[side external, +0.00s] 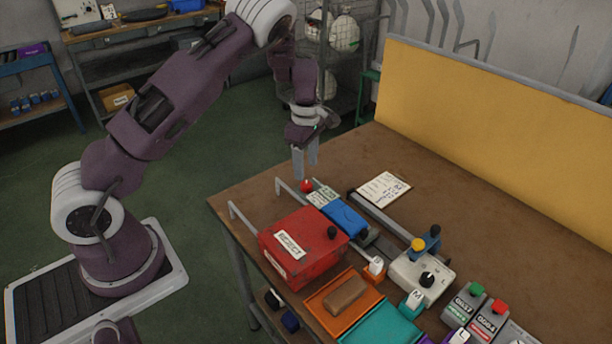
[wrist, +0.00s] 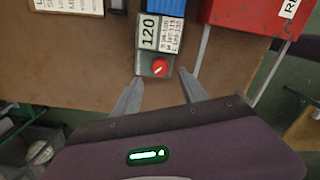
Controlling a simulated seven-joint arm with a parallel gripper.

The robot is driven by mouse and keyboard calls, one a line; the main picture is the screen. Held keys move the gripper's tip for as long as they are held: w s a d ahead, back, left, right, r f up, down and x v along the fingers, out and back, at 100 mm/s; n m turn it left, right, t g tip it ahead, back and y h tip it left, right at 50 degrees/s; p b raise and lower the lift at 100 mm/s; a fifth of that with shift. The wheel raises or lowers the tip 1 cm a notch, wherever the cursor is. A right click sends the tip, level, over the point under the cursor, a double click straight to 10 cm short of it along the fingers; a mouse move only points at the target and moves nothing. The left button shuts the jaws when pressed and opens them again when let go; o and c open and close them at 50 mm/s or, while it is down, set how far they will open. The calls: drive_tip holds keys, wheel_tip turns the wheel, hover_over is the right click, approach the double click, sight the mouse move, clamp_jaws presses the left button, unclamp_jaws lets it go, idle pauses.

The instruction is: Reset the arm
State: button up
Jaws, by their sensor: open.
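My gripper (side external: 305,164) is open and empty, with its two fingers pointing down above the left end of the brown table. In the wrist view, my gripper (wrist: 158,84) has its fingertips apart, one on each side of a small grey box with a red knob (wrist: 159,67). The red knob (side external: 307,186) shows just below the fingertips in the side view. I cannot tell whether the fingers touch the box.
A red box (side external: 290,258), a blue block (side external: 344,217) and a white card (side external: 383,189) are on the table (side external: 420,170). A yellow panel (side external: 480,120) stands along the back.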

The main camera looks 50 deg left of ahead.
drive_tip(key=shift+r, duration=0.9)
drive_tip(key=s+d+r+m+t+h, duration=0.1)
drive_tip(key=s+d+r+m, duration=0.4)
drive_tip(key=r, duration=0.4)
drive_tip(key=s+d+r+m+t+h, duration=0.1)
drive_tip(key=s+d+r+m, duration=0.35)
drive_tip(key=r, duration=0.45)
drive_tip(key=s+d+r+m+t+y, duration=0.1)
drive_tip(key=s+d+r+m, duration=0.1)
drive_tip(key=s+m, duration=0.4)
drive_tip(key=s+d+r+m+t+y, duration=0.1)
drive_tip(key=s+m, duration=0.5)
drive_tip(key=s, duration=0.8)
wheel_tip(320, 180, up, 2)
drive_tip(key=shift+s+d+r+t, duration=0.1)
drive_tip(key=shift+s+d+t, duration=0.15)
drive_tip(key=shift+d+t, duration=0.55)
drive_tip(key=shift+m, duration=0.25)
